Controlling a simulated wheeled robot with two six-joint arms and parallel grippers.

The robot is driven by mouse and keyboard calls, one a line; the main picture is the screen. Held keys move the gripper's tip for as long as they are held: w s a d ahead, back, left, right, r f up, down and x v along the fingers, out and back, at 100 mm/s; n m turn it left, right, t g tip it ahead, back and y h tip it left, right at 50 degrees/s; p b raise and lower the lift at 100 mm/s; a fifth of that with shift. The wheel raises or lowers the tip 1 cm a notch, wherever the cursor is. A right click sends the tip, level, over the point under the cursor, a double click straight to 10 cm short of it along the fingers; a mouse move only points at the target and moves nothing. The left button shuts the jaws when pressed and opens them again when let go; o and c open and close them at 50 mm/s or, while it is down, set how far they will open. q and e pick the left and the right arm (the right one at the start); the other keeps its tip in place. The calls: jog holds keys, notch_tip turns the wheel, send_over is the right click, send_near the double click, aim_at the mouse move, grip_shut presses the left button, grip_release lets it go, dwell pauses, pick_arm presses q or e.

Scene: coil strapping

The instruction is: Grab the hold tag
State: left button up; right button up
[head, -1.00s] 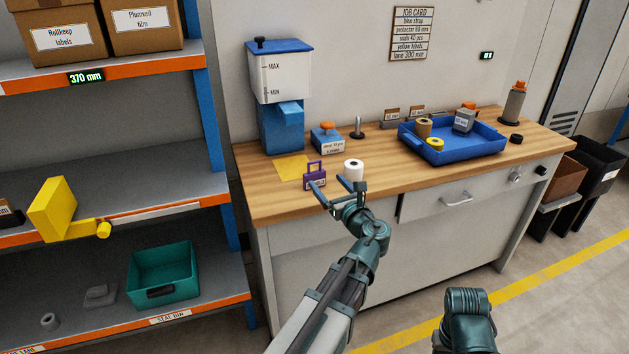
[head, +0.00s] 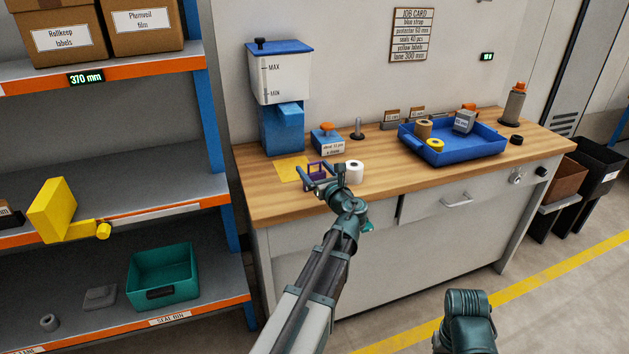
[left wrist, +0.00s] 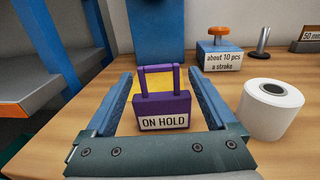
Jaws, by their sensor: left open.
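The hold tag (left wrist: 162,105) is a purple padlock-shaped block with a white label reading ON HOLD. It stands upright on the workbench. In the head view the hold tag (head: 317,169) is partly covered by my gripper. My left gripper (head: 318,176) is open, with one finger on each side of the tag. In the left wrist view the left gripper (left wrist: 162,95) shows its two blue fingers flanking the tag, with a gap on both sides. A part of my other arm shows at the bottom of the head view, but its gripper is out of frame.
A white roll (head: 354,172) stands close to the right of my gripper. A yellow sheet (head: 291,166) lies behind the tag. A blue dispenser (head: 281,128), a small orange-knobbed block (head: 327,139) and a blue tray (head: 455,157) stand further back. Bare wood (head: 385,182) lies to the right.

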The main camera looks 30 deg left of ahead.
pick_arm(q)
grip_shut()
dwell(0.5)
jog(key=shift+r, duration=0.1)
jog(key=shift+r+p, duration=0.5)
jog(key=shift+p, duration=0.15)
notch_tip(320, 180, up, 3)
jog(key=p, duration=0.2)
jog(key=shift+p, duration=0.4)
jog(key=s+a+v, duration=0.1)
jog(key=v, duration=1.4)
jog(key=shift+s+d+r+p, duration=0.25)
jog(key=shift+s+r+p, duration=0.2)
jog(key=shift+s, duration=0.15)
